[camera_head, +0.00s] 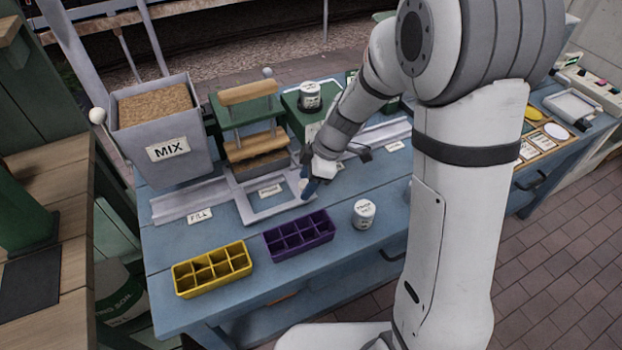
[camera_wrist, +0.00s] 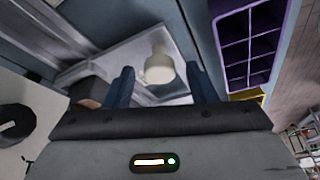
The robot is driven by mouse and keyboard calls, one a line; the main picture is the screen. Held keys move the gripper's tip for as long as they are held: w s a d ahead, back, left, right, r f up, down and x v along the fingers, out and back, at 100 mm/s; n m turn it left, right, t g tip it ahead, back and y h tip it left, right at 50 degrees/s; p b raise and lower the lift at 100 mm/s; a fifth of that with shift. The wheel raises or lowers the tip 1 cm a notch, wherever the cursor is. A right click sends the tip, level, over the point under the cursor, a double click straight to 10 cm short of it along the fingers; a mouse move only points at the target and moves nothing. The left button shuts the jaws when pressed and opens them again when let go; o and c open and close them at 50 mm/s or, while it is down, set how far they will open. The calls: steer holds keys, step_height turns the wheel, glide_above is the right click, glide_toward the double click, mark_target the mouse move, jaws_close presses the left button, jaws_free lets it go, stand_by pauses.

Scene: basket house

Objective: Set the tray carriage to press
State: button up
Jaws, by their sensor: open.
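The tray carriage (camera_head: 250,215) is a pale metal frame on the rail, in front of the green and wood press (camera_head: 250,125). A small label (camera_head: 270,190) shows inside the frame; its word is too small to read surely. My gripper (camera_head: 309,187) is at the carriage's right end, fingers pointing down. In the wrist view the carriage's pale round knob (camera_wrist: 158,67) appears between the two blue fingertips of my gripper (camera_wrist: 158,80), which are apart. I cannot tell whether either finger touches it.
A grey MIX hopper (camera_head: 165,125) stands at left, above a FILL label (camera_head: 200,216). A yellow tray (camera_head: 212,268), a purple tray (camera_head: 298,236) and a white jar (camera_head: 363,213) stand in front. A green box (camera_head: 300,118) with a jar is behind. The rail continues right.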

steer(key=v, duration=0.7)
steer(key=shift+d+r, duration=0.2)
steer(key=shift+r, duration=0.15)
steer(key=s+d+r+m+t+h, duration=0.1)
steer(key=s+d+r+m+h, duration=0.1)
steer(key=s+d+m, duration=0.4)
steer(key=s+d+r+m+t+h, duration=0.1)
steer(key=s+d+r+m, duration=0.3)
steer(key=s+m, duration=0.7)
steer(key=d+m+h, duration=0.1)
steer(key=d, duration=0.1)
steer(key=shift+d+r+m+t, duration=0.3)
steer(key=shift+d+t, duration=0.05)
steer(key=shift+t, duration=0.05)
stand_by(0.8)
